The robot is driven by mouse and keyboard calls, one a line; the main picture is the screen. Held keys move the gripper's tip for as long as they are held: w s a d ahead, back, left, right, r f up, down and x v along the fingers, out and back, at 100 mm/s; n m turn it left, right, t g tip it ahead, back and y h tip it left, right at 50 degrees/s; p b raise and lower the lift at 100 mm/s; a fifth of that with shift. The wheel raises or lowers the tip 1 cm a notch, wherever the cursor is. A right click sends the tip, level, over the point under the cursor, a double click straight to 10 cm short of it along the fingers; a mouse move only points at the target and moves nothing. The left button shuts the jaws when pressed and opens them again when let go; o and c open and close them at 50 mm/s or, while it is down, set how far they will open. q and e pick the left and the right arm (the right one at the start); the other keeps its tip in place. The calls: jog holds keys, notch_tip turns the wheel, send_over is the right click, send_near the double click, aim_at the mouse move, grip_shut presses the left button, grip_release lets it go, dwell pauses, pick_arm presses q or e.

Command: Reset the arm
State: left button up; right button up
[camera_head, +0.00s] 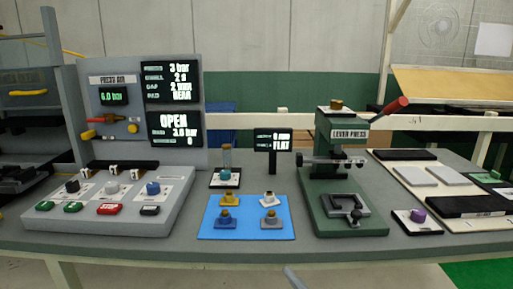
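Neither of my grippers can be made out in the head view. A small grey slanted piece (295,278) pokes up at the bottom edge, in front of the table; I cannot tell what it belongs to. The grey table (280,248) has no arm over it. On it a blue mat (249,232) carries several small clips, one yellow (229,201), one pale (269,198), one blue (225,220) and one grey (269,219). A green lever press (343,170) with a red-handled lever (391,108) stands right of the mat.
A control console (104,210) with knobs and buttons stands at left, below upright displays (173,130). A small display (272,140) stands behind the mat. A purple knob (418,215), a dark block (468,206) and grey plates lie at right. The front table strip is clear.

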jog(key=s+d+f+m+g+h, duration=0.3)
jog(key=s+d+f+m+h, duration=0.2)
jog(key=f, duration=0.6)
jog(key=s+d+f+m+g+h+p, duration=0.1)
jog(key=s+d+f+m+g+h, duration=0.2)
jog(key=s+d+f+m+h, duration=0.3)
jog(key=s+d+f+m, duration=0.2)
jog(key=s+d+f, duration=0.2)
jog(key=s+f, duration=0.1)
jog(key=shift+s+d+m+g, duration=0.4)
jog(key=shift+s, duration=0.2)
jog(key=shift+f, duration=0.1)
